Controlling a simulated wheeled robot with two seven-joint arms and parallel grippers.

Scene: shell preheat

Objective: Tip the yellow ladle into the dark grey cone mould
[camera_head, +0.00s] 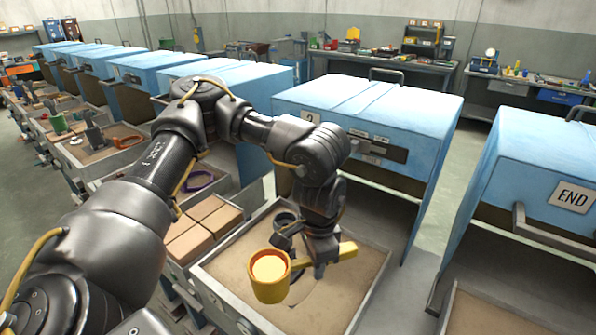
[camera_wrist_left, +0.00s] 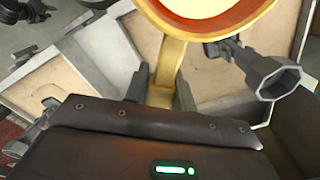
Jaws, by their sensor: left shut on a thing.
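My left gripper (camera_head: 322,262) is shut on the handle of the yellow ladle (camera_head: 268,278) and holds it above a sand-coloured tray. The ladle's cup is upright, with pale cream contents and an orange inner rim. In the left wrist view the ladle cup (camera_wrist_left: 210,12) is cut off at the top, and its handle runs down between the fingers of the gripper (camera_wrist_left: 160,88). A dark grey round, hollow thing (camera_head: 285,217), seemingly the cone mould, stands in the tray behind the cup, partly hidden by the gripper. A grey flared piece with an open mouth (camera_wrist_left: 281,82) shows in the left wrist view.
The tray (camera_head: 372,303) has raised metal walls. Brown blocks (camera_head: 205,222) sit in a bin left of it. Blue furnace-like housings (camera_head: 375,105) stand behind, and one marked END (camera_head: 572,196) stands at the right. The tray's right part is bare.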

